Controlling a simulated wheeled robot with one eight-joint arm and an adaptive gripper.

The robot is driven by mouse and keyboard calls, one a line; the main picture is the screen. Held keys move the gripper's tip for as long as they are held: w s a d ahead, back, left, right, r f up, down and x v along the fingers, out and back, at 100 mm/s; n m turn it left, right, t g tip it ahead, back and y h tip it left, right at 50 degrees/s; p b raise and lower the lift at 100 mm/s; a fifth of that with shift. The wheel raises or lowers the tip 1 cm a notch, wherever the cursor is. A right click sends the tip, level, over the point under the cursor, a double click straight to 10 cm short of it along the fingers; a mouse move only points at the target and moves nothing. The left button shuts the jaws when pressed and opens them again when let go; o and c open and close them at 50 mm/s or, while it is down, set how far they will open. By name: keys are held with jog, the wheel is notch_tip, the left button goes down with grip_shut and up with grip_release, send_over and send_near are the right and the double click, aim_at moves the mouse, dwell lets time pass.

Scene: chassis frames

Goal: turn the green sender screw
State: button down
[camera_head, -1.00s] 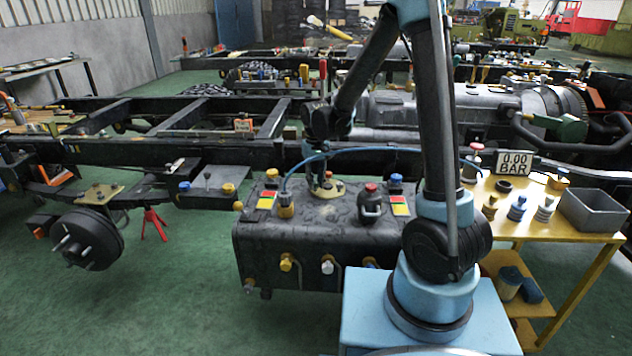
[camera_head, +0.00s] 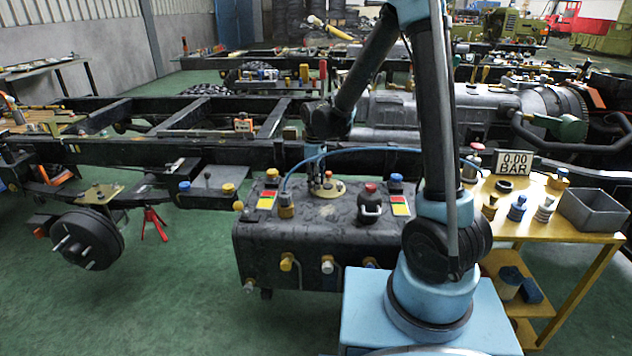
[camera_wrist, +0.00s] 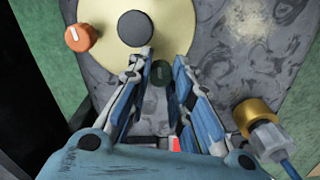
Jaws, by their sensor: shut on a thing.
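The green sender screw (camera_wrist: 161,73) is a small dark green head at the near edge of the round cream sender plate (camera_wrist: 112,32). The plate sits on top of the dark tank (camera_head: 300,240); it also shows in the head view (camera_head: 328,190). My gripper (camera_wrist: 163,68) points down at the tank, its two blue-and-white fingers on either side of the screw, shut on it. In the head view my gripper (camera_head: 321,184) is over the plate, and the screw is too small or hidden there.
A dark round knob (camera_wrist: 134,27) stands on the plate. An orange knob (camera_wrist: 80,37) is left of it. A brass fitting (camera_wrist: 254,117) with a blue hose is close on the right. A yellow table (camera_head: 560,226) with fittings and a gauge reading 0.00 BAR (camera_head: 514,163) stands right.

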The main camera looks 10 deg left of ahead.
jog(key=shift+w+n, duration=0.1)
jog(key=shift+n, duration=0.9)
jog(key=c, duration=1.4)
grip_release()
jog(key=shift+r, duration=0.1)
notch_tip(320, 180, up, 12)
jog(key=shift+f, duration=0.1)
